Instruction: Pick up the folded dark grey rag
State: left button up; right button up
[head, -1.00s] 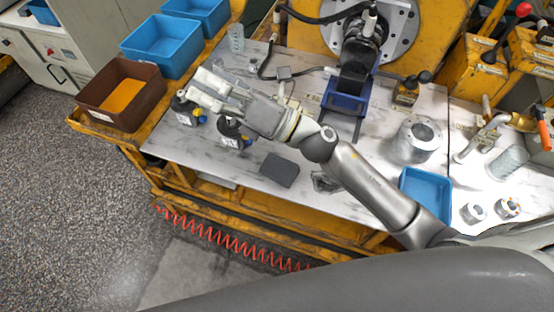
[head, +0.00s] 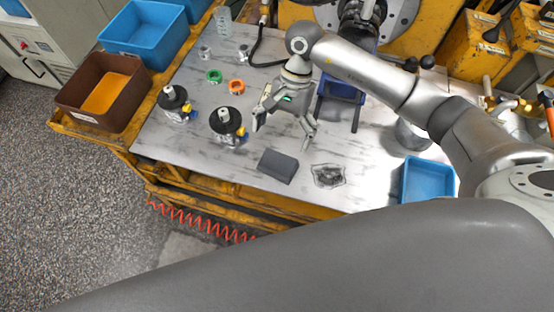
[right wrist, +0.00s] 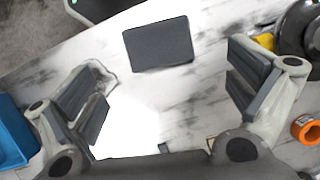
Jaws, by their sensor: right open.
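The folded dark grey rag (head: 278,166) lies flat on the workbench near its front edge. In the right wrist view the rag (right wrist: 158,43) lies ahead of the fingers, near the top middle. My right gripper (head: 281,135) is open and empty above the bench, just behind the rag in the head view. In the right wrist view its two open fingers (right wrist: 165,95) stand far apart, with the rag between their lines and not touched. My left gripper is not in view.
Two black-and-silver parts (head: 227,125) stand left of the rag. A crumpled grey cloth or sheet (head: 328,176) lies to its right, and a blue bin (head: 425,182) farther right. Green (head: 215,76) and orange (head: 236,87) rings sit behind. A brown bin (head: 70,104) stands at far left.

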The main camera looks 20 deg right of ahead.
aim_at(278, 162)
jog(key=x, duration=0.4)
jog(key=shift+s+a+f+p, duration=0.15)
jog(key=shift+s+f+p, duration=0.05)
jog(key=shift+p, duration=0.1)
jog(key=x, duration=0.1)
jog(key=p+x, duration=0.1)
jog(key=x, duration=0.2)
jog(key=shift+d+f, duration=0.1)
jog(key=shift+d, duration=0.15)
jog(key=shift+s+a+f, duration=0.1)
jog(key=shift+a+f, duration=0.05)
jog(key=shift+f, duration=0.45)
jog(key=c, duration=0.8)
jog(key=shift+r, duration=0.2)
